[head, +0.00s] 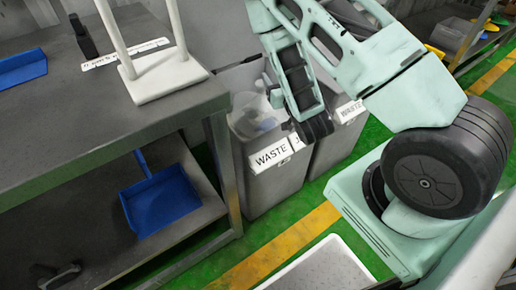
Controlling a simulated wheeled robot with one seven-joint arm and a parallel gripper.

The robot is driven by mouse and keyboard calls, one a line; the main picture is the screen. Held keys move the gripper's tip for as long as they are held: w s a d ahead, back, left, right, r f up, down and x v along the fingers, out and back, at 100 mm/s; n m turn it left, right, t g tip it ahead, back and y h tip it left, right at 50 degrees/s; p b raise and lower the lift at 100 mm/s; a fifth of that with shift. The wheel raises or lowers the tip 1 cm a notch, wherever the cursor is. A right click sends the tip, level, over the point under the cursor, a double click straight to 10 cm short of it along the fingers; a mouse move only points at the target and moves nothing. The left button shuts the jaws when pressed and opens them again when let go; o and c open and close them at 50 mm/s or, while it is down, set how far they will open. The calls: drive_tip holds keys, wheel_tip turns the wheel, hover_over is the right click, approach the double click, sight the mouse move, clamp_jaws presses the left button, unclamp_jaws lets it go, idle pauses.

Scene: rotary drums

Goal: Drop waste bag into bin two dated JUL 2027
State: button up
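Two grey bins stand side by side in the middle of the head view. The left bin (262,190) has a white label reading WASTE, with a second label beside it mostly hidden by my arm. The right bin (325,150) also has a label reading WASTE; no date is readable on either. Pale, see-through plastic (247,118) shows in the left bin's mouth; I cannot tell if it is a liner or the waste bag. My arm hangs in front of the bins, ending in a dark part (315,128); its fingers cannot be made out.
A grey workbench (70,115) with a lower shelf fills the left, close to the left bin. A blue dustpan (160,200) lies on the shelf. A white stand (165,75) is on the benchtop. Green floor with a yellow stripe (275,245) lies in front.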

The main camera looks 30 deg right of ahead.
drive_tip(key=shift+r+p+v, duration=0.2)
drive_tip(key=shift+p+v, duration=0.8)
drive_tip(key=shift+r+p+v, duration=0.2)
drive_tip(key=shift+p+v, duration=0.8)
drive_tip(key=shift+d, duration=0.1)
